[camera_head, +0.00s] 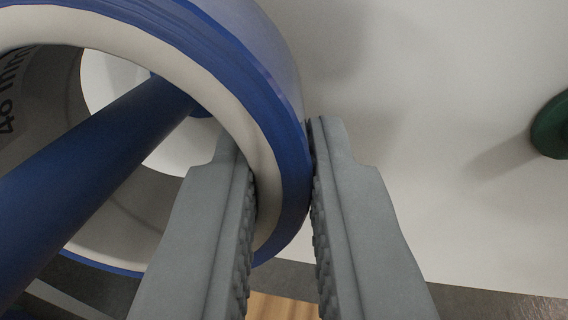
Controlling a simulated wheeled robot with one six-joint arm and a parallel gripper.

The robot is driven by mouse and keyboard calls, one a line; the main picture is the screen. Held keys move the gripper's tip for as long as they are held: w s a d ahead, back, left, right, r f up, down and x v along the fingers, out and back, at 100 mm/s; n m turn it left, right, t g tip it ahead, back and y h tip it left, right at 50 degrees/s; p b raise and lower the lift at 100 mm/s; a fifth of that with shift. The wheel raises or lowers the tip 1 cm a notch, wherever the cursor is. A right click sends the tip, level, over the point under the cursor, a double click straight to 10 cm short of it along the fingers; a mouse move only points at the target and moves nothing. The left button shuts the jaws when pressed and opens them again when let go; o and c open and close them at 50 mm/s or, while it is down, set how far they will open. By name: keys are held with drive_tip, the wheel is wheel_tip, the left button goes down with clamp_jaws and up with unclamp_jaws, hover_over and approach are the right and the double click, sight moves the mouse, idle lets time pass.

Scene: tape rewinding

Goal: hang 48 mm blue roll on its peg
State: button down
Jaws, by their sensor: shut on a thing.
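The blue roll (284,130) fills the upper left, with a pale inner core ring and part of a printed label, ending in "mm", inside it. My gripper (280,150) is shut on the roll's right-hand wall, one finger inside the core and one outside. A blue peg (95,165) runs from the lower left through the roll's opening to a pale panel (430,130) behind. The peg passes inside the core, so the roll is around it. I cannot tell whether the core rests on the peg. The roll's left side is cut off by the frame.
A green round thing (552,125), perhaps another peg, sticks out at the right edge. The panel between it and my gripper is bare. A grey edge (490,300) and a wooden surface (280,308) show at the bottom.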

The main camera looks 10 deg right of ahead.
drive_tip(key=shift+f, duration=0.1)
idle(0.4)
drive_tip(key=shift+w+a+f, duration=0.1)
drive_tip(key=shift+a+f, duration=0.15)
drive_tip(key=shift+f, duration=0.65)
drive_tip(key=c, duration=1.3)
unclamp_jaws()
drive_tip(key=shift+c, duration=0.2)
drive_tip(key=s+a+r, duration=0.1)
drive_tip(key=s+a, duration=0.1)
drive_tip(key=s, duration=1.5)
drive_tip(key=shift+r, duration=0.4)
drive_tip(key=shift+s, duration=0.1)
